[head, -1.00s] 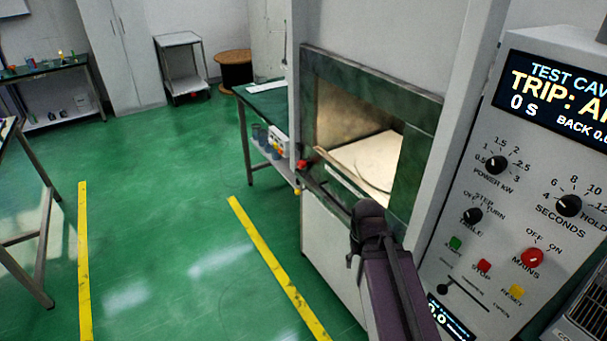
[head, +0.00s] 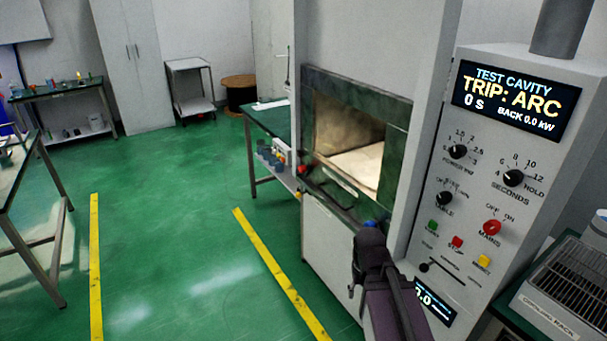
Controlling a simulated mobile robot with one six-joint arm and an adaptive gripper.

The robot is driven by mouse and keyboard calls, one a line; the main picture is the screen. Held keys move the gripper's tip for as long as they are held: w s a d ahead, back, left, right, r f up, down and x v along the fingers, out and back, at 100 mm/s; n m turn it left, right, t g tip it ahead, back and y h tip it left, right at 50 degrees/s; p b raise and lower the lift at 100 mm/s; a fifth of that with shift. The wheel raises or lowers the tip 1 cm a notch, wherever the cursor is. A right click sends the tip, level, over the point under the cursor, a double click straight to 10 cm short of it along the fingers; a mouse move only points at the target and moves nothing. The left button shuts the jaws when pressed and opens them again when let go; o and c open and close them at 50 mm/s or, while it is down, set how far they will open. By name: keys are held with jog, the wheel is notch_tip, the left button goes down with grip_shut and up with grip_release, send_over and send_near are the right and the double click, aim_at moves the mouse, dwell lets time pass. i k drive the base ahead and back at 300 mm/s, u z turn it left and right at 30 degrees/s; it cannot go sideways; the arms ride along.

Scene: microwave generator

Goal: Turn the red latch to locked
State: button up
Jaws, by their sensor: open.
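A small red part (head: 305,169), which looks like the red latch, sits at the left edge of the chamber opening. It is too small to tell which way it is turned. The chamber (head: 345,126) stands open with a pale slab inside. A dark green panel (head: 330,188) lies lowered along the bottom of the opening. My gripper (head: 368,238) is in front of the right end of this panel, below and right of the red part and apart from it. It is open; its fingertips are hard to make out.
The control panel (head: 460,185) on the right shows "TRIP: ARC" and carries a red MAINS knob (head: 492,227). A green-topped bench (head: 268,121) stands behind left of the chamber. The green floor (head: 170,230) on the left is clear.

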aim_at(305, 169)
jog(key=u, duration=4.95)
jog(key=i, duration=0.1)
jog(key=z, duration=3.05)
jog(key=i, duration=1)
jog(key=z, duration=0.35)
